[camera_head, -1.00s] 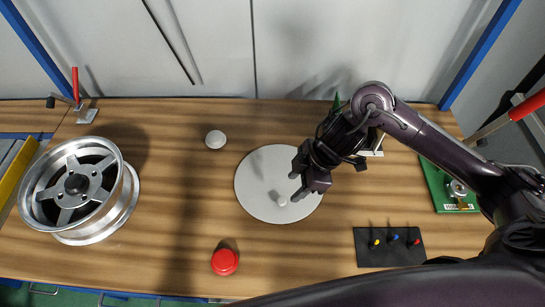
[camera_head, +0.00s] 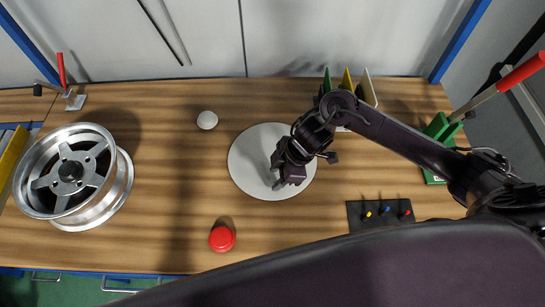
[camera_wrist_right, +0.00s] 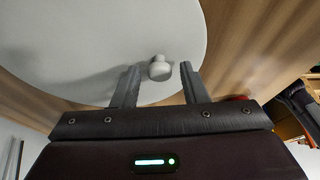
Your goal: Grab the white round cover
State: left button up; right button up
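The white round cover (camera_head: 246,165) lies flat on the wooden table near the middle in the head view. It also fills the upper left of the right wrist view (camera_wrist_right: 90,45). Its small round knob (camera_wrist_right: 159,68) shows there. My right gripper (camera_head: 277,174) is over the cover in the head view and hides the knob. In the right wrist view my right gripper (camera_wrist_right: 160,85) has its fingers apart, one on each side of the knob, with gaps between. Whether the fingertips reach down to the cover's surface is hard to tell. My left gripper is not in view.
A silver wheel rim (camera_head: 72,178) stands at the left. A small white disc (camera_head: 207,120) and a red button (camera_head: 222,238) lie near the cover. A black board with coloured knobs (camera_head: 380,214) is at the right, coloured upright panels (camera_head: 347,82) behind my arm.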

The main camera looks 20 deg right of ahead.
grip_shut()
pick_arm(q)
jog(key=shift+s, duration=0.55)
pick_arm(e)
jog(key=shift+r, duration=0.1)
